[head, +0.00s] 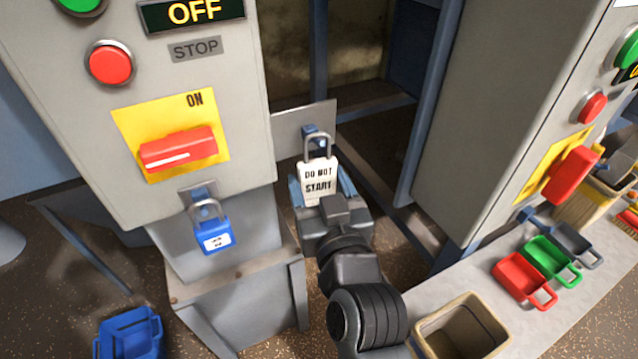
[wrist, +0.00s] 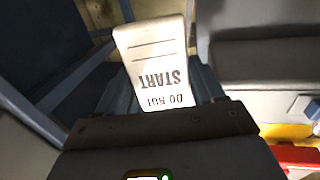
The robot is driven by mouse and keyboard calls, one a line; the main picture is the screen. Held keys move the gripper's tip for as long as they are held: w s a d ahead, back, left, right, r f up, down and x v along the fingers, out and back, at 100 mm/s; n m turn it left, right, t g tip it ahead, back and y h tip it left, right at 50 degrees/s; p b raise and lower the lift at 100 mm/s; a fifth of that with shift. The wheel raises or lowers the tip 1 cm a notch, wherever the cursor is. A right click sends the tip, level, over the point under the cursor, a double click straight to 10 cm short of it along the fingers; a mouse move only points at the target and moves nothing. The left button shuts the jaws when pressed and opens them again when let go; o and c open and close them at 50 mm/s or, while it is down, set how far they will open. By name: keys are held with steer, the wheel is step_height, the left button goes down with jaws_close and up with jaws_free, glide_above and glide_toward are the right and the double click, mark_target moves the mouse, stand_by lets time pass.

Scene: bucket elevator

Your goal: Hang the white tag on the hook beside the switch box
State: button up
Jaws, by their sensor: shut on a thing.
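The white tag (head: 317,177) reads "DO NOT START" and has a grey loop (head: 330,146) at its top. My gripper (head: 321,190) is shut on the tag's lower part and holds it upright. The tag also shows upside down between the fingers in the wrist view (wrist: 155,60). The blue hook (head: 309,130) is on a grey plate (head: 289,128) at the right side of the switch box (head: 80,130). The top of the loop overlaps the hook in the head view. I cannot tell whether the loop is around the hook or only in front of it.
A blue padlock (head: 212,238) hangs below the red switch handle (head: 178,150). A second grey box (head: 500,100) stands at right. Red (head: 522,279), green (head: 550,259) and grey buckets and a tan bin (head: 460,325) are at lower right. A blue bucket (head: 130,335) is at lower left.

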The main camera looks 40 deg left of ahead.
steer(key=o, duration=1.1)
steer(key=shift+d, duration=0.15)
steer(key=shift+s+d+f+b, duration=0.2)
steer(key=shift+d+b, duration=0.1)
steer(key=shift+d, duration=0.1)
steer(key=shift+w+d+b+v, duration=0.2)
steer(key=shift+b+v, duration=0.45)
steer(key=shift+v, duration=0.8)
steer(key=shift+w+d+b+v, duration=0.1)
steer(key=shift+w+b+v, duration=0.4)
steer(key=shift+v, duration=0.95)
steer(key=shift+d+b+v, duration=0.2)
steer(key=shift+b+v, duration=0.6)
steer(key=shift+v, duration=0.65)
steer(key=shift+f, duration=0.15)
